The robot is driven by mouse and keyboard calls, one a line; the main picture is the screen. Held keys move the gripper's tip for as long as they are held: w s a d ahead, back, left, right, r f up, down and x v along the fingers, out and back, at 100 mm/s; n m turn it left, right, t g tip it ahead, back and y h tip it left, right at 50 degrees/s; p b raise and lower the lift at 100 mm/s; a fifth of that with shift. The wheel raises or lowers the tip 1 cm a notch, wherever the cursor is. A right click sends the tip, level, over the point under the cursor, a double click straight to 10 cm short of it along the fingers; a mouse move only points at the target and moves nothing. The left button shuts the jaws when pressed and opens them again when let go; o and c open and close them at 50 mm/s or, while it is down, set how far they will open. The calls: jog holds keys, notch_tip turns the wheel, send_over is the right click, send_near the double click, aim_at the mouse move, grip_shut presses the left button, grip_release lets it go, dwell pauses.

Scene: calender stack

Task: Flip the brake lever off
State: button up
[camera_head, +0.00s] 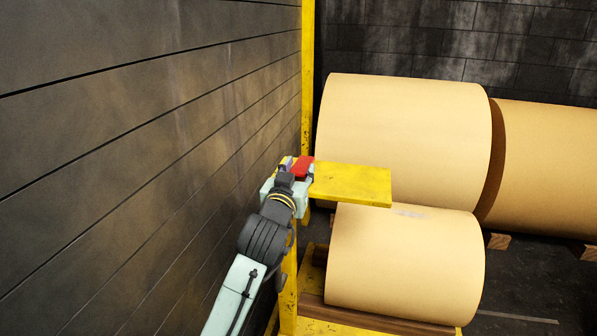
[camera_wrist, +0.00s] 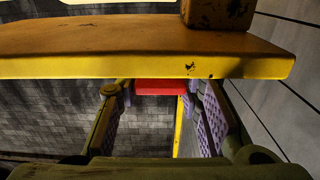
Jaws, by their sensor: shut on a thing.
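The brake lever shows as a small red block (camera_head: 304,167) at the left end of the yellow plate, in the middle of the head view. In the wrist view the red lever (camera_wrist: 160,86) lies just under the yellow plate's edge, between the purple finger pads. My gripper (camera_head: 291,165) is at the lever, with its fingers on either side of it. In the wrist view my gripper (camera_wrist: 159,93) is shut on the red part. The lever's base and pivot are hidden.
The yellow plate (camera_head: 352,184) juts right from the lever, on a yellow post (camera_head: 289,290). A dark plank wall (camera_head: 130,150) runs close on the left.

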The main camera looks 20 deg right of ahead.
jog(key=c, duration=0.4)
jog(key=r+p, duration=0.1)
jog(key=p, duration=0.1)
jog(key=shift+g+p, duration=0.35)
jog(key=shift+g, duration=0.05)
jog(key=g+y+p, duration=0.1)
jog(key=p, duration=0.1)
jog(key=shift+w+r+p, duration=0.1)
jog(key=shift+w+p, duration=0.05)
jog(key=shift+p, duration=0.25)
jog(key=shift+f, duration=0.2)
jog(key=o, duration=1.2)
